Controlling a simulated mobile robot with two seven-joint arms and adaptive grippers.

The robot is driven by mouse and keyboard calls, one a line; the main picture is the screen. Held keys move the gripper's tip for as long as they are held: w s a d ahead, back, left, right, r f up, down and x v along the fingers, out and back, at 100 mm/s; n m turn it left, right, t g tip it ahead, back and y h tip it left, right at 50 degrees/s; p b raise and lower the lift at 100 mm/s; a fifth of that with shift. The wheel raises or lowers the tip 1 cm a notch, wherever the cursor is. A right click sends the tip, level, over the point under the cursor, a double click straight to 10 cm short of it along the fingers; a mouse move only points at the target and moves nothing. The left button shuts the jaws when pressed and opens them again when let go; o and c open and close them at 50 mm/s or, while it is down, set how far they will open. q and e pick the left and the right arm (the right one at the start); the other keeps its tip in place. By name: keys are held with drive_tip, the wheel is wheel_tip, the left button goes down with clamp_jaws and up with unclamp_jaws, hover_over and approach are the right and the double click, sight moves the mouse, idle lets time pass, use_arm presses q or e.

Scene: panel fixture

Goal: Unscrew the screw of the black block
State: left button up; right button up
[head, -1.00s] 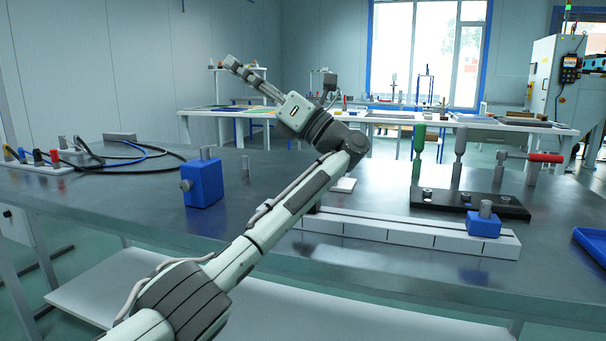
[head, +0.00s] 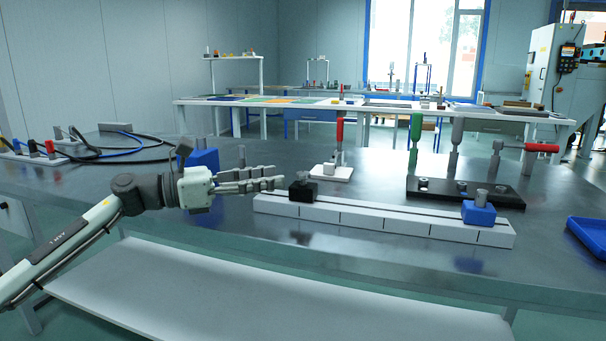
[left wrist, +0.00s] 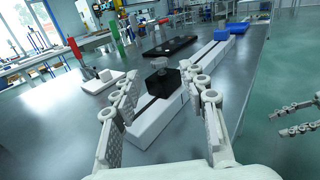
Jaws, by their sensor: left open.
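The black block (head: 303,191) sits at the left end of a long white rail (head: 385,219), with a grey screw (head: 301,176) standing on its top. My left gripper (head: 284,182) is open and empty, reaching in from the left with its fingertips close to the block. In the left wrist view, the black block (left wrist: 168,84) and its screw (left wrist: 160,65) show beyond and between the spread fingers (left wrist: 167,84), apart from them. My right gripper (left wrist: 276,124) shows partly at the right edge of the left wrist view, its fingers apart and nothing between them.
A blue block (head: 478,213) sits at the rail's right end. Behind stand a black plate (head: 466,196) and a red-handled clamp on a white base (head: 330,174). Another blue block (head: 205,160) is behind my left wrist. A blue tray (head: 590,235) lies far right.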

sight(303, 173)
use_arm(q)
drive_tip(key=shift+w+d+f, duration=0.1)
drive_tip(key=shift+w+d, duration=0.05)
drive_tip(key=shift+d, duration=0.15)
drive_tip(key=x, duration=0.7)
drive_tip(key=shift+p, duration=0.35)
use_arm(e)
drive_tip(key=shift+g+h, duration=0.5)
drive_tip(key=shift+g, duration=0.4)
drive_tip(key=s+d+f, duration=0.1)
drive_tip(key=d+f, duration=0.1)
drive_tip(key=f, duration=0.1)
drive_tip(key=shift+s+d, duration=0.3)
drive_tip(key=shift+s, duration=0.05)
use_arm(q)
drive_tip(key=shift+c, duration=0.2)
clamp_jaws()
use_arm(e)
drive_tip(key=shift+r, duration=0.1)
